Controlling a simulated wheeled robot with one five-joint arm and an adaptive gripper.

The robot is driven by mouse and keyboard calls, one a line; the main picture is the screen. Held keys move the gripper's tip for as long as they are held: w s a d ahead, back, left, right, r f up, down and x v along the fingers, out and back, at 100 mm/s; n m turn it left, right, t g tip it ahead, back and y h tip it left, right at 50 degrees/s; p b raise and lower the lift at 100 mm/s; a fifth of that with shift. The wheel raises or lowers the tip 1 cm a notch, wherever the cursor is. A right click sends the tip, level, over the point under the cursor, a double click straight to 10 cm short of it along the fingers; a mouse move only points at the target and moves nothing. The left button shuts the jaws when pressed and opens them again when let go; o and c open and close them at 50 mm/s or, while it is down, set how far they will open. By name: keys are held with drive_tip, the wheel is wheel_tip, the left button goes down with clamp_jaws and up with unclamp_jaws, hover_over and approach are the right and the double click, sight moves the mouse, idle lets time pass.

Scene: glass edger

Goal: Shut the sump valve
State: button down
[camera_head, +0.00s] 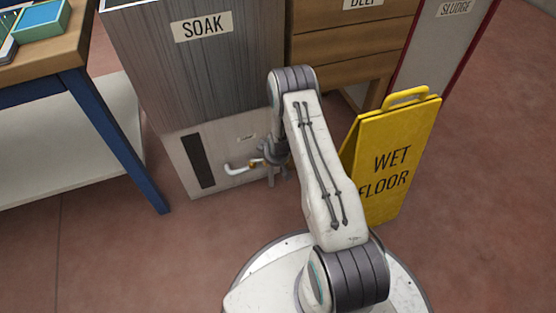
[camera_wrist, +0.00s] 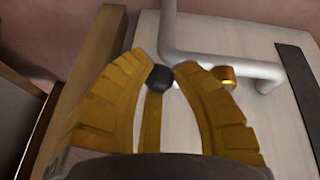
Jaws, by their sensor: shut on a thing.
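The sump valve shows in the wrist view as a dark piece (camera_wrist: 160,77) with a narrow yellow strip (camera_wrist: 151,120), beside a pale bent pipe (camera_wrist: 215,62). My gripper (camera_wrist: 164,70) has its two yellow ribbed fingers closed about the dark piece, with the strip between them. How firmly they touch it is hard to see. In the head view the pale pipe (camera_head: 238,168) comes out low on the front of the SOAK tank (camera_head: 190,75). My gripper (camera_head: 274,160) is there at the pipe's right end, and my wrist hides most of the valve.
A yellow wet floor sign (camera_head: 392,155) stands close to the right of my arm. A wooden DEEP cabinet (camera_head: 340,50) and a red-edged SLUDGE panel (camera_head: 440,45) are behind. A blue-legged table (camera_head: 115,135) stands at left. The floor at front left is clear.

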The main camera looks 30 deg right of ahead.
drive_tip(key=shift+s, duration=0.1)
drive_tip(key=c, duration=1)
unclamp_jaws()
drive_tip(key=shift+d, duration=0.1)
drive_tip(key=v, duration=1.2)
